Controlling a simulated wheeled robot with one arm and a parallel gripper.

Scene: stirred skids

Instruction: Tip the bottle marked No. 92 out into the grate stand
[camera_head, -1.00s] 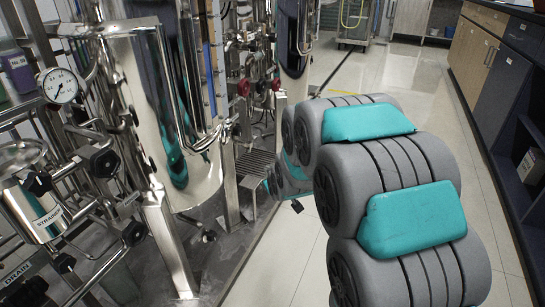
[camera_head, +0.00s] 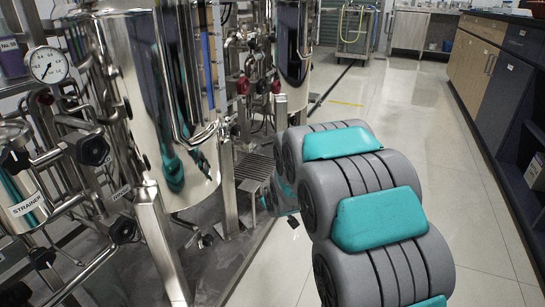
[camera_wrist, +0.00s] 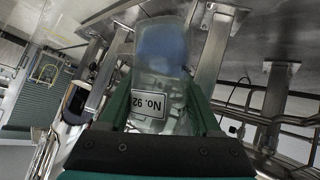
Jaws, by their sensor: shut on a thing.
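The bottle marked No. 92 (camera_wrist: 172,85) is between the green fingers of my gripper (camera_wrist: 160,104) in the wrist view. It is clear, with blue at its far end, and its label reads upside down in that picture. My gripper is shut on it. The grate stand (camera_head: 255,166) is a small slatted metal stand beside the steel vessels, left of my arm in the head view. My gripper and the bottle are mostly hidden behind my arm there, so their distance from the grate cannot be told.
A large steel vessel (camera_head: 178,100) and pipes with black knobs fill the left. A pressure gauge (camera_head: 48,65) and a strainer (camera_head: 25,203) stand at far left. Clear floor (camera_head: 440,160) lies right of my arm, up to dark cabinets (camera_head: 495,85).

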